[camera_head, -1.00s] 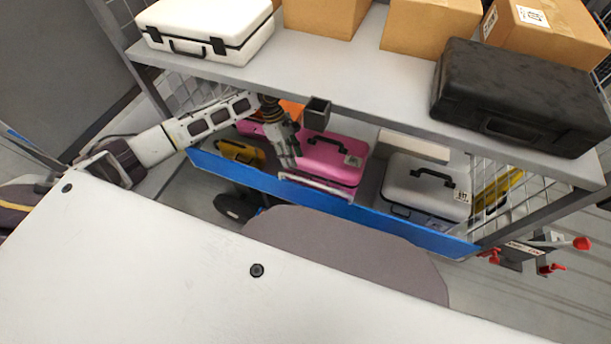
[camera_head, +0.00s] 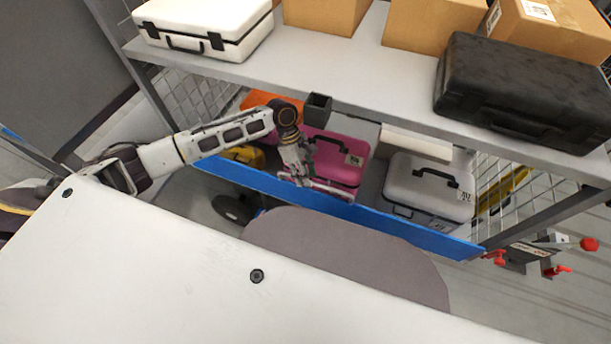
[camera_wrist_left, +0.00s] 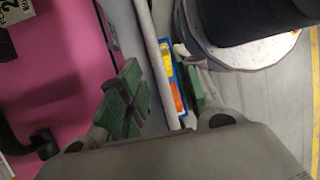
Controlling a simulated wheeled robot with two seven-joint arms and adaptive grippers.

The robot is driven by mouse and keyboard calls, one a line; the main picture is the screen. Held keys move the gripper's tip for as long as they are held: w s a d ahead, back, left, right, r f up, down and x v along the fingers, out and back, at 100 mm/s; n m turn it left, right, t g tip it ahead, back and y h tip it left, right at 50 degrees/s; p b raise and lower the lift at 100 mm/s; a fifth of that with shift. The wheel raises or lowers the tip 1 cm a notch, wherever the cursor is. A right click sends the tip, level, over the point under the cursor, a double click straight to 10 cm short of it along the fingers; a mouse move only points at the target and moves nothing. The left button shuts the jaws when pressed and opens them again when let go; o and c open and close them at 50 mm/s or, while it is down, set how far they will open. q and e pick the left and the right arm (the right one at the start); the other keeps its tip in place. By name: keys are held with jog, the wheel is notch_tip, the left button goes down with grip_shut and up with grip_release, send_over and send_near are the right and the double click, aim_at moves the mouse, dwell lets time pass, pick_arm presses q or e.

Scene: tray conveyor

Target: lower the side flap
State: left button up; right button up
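The side flap (camera_head: 350,212) is a long blue panel standing along the front of the lower shelf. A pale bar handle (camera_head: 335,192) sits at its upper edge. My left gripper (camera_head: 300,178) is at the left part of this handle, pointing down. In the left wrist view the fingers (camera_wrist_left: 160,90) are apart, with green pads. A pale bar (camera_wrist_left: 156,55) runs between them, closer to the right finger, and I see no clear grip on it. My right gripper is not in view.
A pink case (camera_head: 340,160) and a grey case (camera_head: 430,188) lie behind the flap. A red-knobbed device (camera_head: 540,250) is at the right.

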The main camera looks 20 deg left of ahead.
pick_arm(q)
jog(key=shift+d+f, duration=0.1)
jog(key=shift+f, duration=0.1)
grip_shut()
dwell(0.3)
